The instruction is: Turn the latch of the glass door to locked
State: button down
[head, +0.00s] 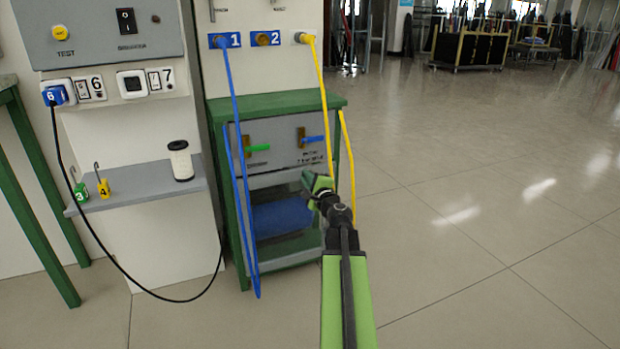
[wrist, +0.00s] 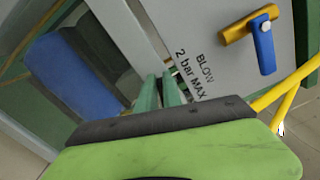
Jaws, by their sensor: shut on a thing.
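The glass door (head: 268,191) is in the green-framed bench, below the grey valve panel, with a blue cylinder (head: 283,216) behind its pane. The pane and cylinder also show in the wrist view (wrist: 72,78). My gripper (head: 308,180) is at the door's upper right part. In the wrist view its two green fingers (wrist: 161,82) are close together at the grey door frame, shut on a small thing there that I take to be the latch. The latch is hidden by the fingers, so its angle cannot be told.
Above the door, a green lever (head: 258,148) and a blue lever (head: 312,139) sit on the valve panel. A yellow hose (head: 325,110) hangs close to my gripper; blue hoses (head: 238,180) hang at left. The floor at right is clear.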

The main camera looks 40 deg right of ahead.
jog(key=shift+s+d+f+n, duration=0.1)
jog(key=shift+f+n, duration=0.1)
jog(key=shift+n, duration=0.6)
jog(key=shift+d+f+n, duration=0.1)
jog(key=shift+f+n, duration=0.05)
jog(key=shift+n, duration=0.65)
jog(key=shift+b, duration=0.3)
jog(key=c, duration=1.5)
grip_release()
jog(key=shift+a+n, duration=0.1)
jog(key=shift+n, duration=0.2)
jog(key=shift+a, duration=0.1)
